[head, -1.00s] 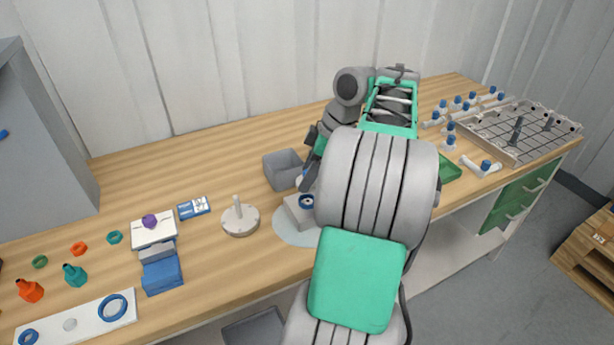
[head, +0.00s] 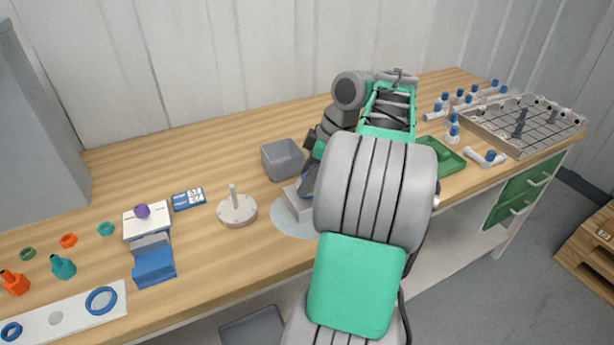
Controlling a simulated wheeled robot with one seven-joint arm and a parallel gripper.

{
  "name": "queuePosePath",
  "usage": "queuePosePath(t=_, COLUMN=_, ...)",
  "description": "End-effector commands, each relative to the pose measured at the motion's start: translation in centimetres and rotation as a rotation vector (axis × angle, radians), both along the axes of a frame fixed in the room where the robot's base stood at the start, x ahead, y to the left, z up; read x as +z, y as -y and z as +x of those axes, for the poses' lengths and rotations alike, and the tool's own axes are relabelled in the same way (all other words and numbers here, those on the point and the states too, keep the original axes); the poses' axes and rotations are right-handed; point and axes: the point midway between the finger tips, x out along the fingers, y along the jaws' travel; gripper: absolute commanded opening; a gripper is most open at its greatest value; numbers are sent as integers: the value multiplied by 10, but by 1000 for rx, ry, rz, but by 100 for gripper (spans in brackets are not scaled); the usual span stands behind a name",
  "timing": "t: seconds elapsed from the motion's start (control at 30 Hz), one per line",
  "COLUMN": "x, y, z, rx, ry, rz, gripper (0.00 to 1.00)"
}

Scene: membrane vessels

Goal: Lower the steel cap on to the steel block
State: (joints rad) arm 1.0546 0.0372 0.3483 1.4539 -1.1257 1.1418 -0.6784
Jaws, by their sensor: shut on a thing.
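The grey steel block (head: 295,204) stands on a pale blue round mat (head: 288,220) near the front of the bench, partly hidden behind my arm. My gripper (head: 307,181) is low over the block, pointing down, and is shut on the steel cap. The cap is almost wholly hidden by the fingers and my forearm. I cannot tell whether the cap touches the block.
A grey open bin (head: 282,160) stands close behind the block. A pale disc with an upright peg (head: 237,209) stands to the left. A green tray (head: 450,160) and a wire-grid rack (head: 520,125) are to the right. The back-left bench is clear.

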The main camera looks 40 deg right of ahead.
Motion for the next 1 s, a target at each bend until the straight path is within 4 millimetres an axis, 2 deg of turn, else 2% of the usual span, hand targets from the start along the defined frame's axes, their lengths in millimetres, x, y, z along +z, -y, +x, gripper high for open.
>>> queuePosePath(t=0.03, x=1, y=0, z=0, rx=0, ry=1, rz=-1, gripper=55)
queuePosePath(t=0.33, x=0, y=0, z=0, rx=0, ry=0, rz=0, gripper=79)
queuePosePath(t=0.6, x=3, y=0, z=-1, rx=0, ry=0, rz=0, gripper=79)
queuePosePath(t=0.67, x=9, y=2, z=-2, rx=0, ry=1, rz=-1, gripper=79)
queuePosePath(t=0.9, x=57, y=15, z=-16, rx=-2, ry=0, rz=-2, gripper=79)
queuePosePath(t=1.0, x=69, y=18, z=-20, rx=0, ry=0, rz=0, gripper=79)
